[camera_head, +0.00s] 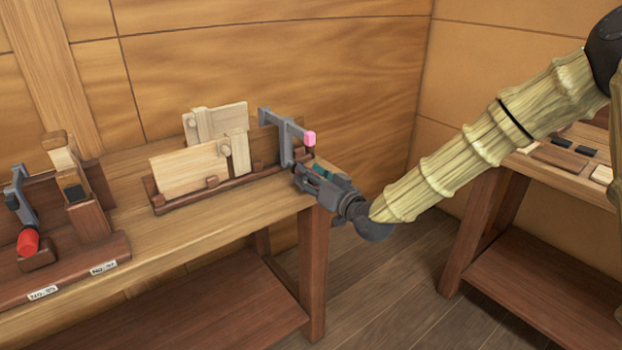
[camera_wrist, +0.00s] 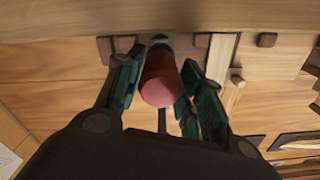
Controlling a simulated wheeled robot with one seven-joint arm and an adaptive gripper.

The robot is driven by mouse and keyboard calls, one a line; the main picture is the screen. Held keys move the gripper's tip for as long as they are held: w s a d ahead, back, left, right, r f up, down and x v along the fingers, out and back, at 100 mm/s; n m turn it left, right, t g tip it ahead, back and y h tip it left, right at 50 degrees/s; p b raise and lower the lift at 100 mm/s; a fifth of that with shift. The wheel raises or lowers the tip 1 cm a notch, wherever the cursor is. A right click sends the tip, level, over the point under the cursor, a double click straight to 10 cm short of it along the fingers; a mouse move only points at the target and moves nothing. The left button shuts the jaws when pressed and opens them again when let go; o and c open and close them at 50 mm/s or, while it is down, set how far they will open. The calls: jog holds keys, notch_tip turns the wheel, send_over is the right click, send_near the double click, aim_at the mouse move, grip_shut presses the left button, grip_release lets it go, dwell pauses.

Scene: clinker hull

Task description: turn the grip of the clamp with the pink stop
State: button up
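The grey clamp (camera_head: 287,130) with the pink stop (camera_head: 309,139) stands at the right end of the wooden bench, by the rack of pale boards. My gripper (camera_head: 308,174) is just below the pink stop, at the bench's right corner. In the wrist view a reddish-pink cylinder (camera_wrist: 160,82), which looks like the clamp's grip, points toward the camera. It lies between the two teal-padded fingers of my gripper (camera_wrist: 162,75). The fingers are apart, one on each side, and very close to it; narrow gaps seem to show. In the head view my gripper hides the grip.
The boards (camera_head: 190,168) lean in a brown rack close left of my gripper. Another table (camera_head: 565,178) is at right, with open floor between.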

jog(key=shift+o, duration=1)
jog(key=shift+f, duration=0.1)
jog(key=shift+s+d+f, duration=0.1)
jog(key=v, duration=1.2)
